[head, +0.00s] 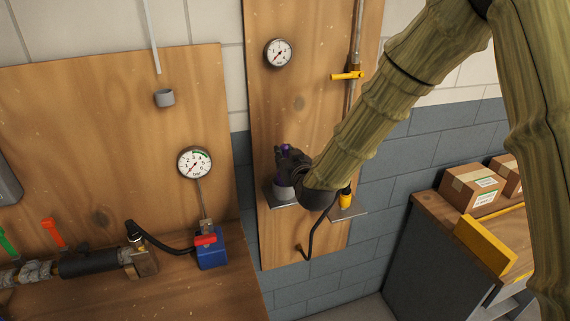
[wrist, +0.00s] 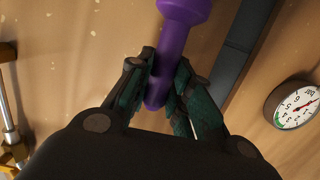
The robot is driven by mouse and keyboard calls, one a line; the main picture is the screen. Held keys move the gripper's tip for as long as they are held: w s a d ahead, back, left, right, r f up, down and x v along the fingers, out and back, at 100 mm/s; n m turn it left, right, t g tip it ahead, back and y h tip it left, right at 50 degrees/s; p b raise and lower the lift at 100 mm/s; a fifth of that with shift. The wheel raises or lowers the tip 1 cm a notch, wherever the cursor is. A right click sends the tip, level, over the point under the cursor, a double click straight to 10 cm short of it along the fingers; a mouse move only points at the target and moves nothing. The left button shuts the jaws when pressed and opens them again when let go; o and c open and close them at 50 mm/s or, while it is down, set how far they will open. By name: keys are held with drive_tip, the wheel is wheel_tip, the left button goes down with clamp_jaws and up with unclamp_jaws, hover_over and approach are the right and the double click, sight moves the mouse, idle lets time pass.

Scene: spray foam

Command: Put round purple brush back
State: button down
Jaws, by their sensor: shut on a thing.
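The round purple brush shows in the wrist view as a smooth purple handle (wrist: 158,88) between my gripper's two fingers (wrist: 160,98). Its wider part runs out of the top of that view. In the head view my dark gripper (head: 291,160) is in front of the wooden back panel, shut on the brush, and a bit of purple (head: 285,148) shows at its top. A pale greyish-purple part (head: 283,191) shows below the gripper, just at a small metal shelf (head: 279,204). I cannot tell whether it rests on the shelf. My gripper hides much of the brush.
A second small shelf (head: 347,214) to the right holds a yellow item (head: 346,198). A black hose (head: 311,240) hangs below my arm. A gauge (head: 278,53) and a pipe with a yellow valve (head: 348,75) are above. A workbench (head: 160,285) is at the left.

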drive_tip(key=f, duration=0.3)
drive_tip(key=shift+w+f+p, duration=0.15)
drive_tip(key=shift+w+p, duration=0.2)
drive_tip(key=shift+w, duration=0.05)
drive_tip(key=shift+s+f, duration=0.1)
drive_tip(key=shift+s, duration=0.2)
drive_tip(key=c, duration=1.3)
unclamp_jaws()
drive_tip(key=shift+w, duration=0.15)
drive_tip(key=shift+s, duration=0.2)
drive_tip(key=b+v, duration=0.3)
drive_tip(key=v, duration=0.8)
drive_tip(key=shift+s+d+b, duration=0.2)
drive_tip(key=shift+s+b, duration=0.1)
drive_tip(key=shift+b, duration=0.05)
